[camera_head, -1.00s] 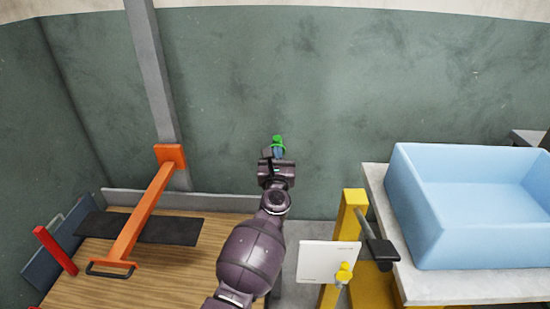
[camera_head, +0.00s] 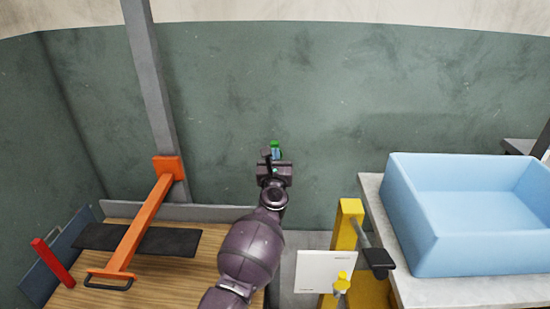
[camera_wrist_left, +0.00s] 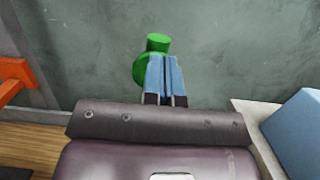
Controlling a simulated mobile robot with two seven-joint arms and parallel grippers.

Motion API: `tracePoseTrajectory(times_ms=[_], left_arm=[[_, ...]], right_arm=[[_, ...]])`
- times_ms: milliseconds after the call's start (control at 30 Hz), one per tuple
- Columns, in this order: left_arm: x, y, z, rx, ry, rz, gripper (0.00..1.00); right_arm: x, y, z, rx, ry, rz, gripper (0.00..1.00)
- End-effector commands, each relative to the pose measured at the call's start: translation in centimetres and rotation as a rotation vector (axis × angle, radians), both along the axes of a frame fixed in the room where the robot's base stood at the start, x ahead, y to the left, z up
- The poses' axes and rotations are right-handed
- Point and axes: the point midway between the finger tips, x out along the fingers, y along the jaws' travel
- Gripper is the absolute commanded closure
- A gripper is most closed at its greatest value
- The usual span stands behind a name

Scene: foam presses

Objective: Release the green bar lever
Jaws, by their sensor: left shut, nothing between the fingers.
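The green bar lever shows only as a small green piece (camera_head: 275,143) at the tip of my left gripper, in front of the dark green wall. In the left wrist view it is a short green cylinder (camera_wrist_left: 157,42) above a rounded green part, just beyond the fingers. My left gripper (camera_head: 275,154) is shut with nothing between its blue fingers. In the left wrist view the fingers (camera_wrist_left: 165,78) lie side by side and cover part of the green piece. I cannot tell whether they touch it. My right gripper is not in view.
An orange bar (camera_head: 145,220) with a dark handle spans a wooden table (camera_head: 150,285) at left, near a red post (camera_head: 52,262). A yellow post (camera_head: 347,232) with a black-ended lever and white panel (camera_head: 325,272) stands right. A blue bin (camera_head: 420,215) sits farther right.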

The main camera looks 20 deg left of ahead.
Motion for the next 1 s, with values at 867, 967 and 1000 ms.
tracePoseTrajectory(times_ms=[867,967,1000], left_arm=[[-4.9,-1.2,-0.2,0.002,-0.010,0.002,1.00],[-6.0,-1.6,-0.6,0.002,-0.008,0.001,1.00],[-6.4,-1.7,-0.7,0.002,-0.007,0.001,1.00]], right_arm=[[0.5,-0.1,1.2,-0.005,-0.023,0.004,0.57],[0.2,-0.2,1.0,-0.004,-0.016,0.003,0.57],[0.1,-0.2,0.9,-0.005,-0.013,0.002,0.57]])
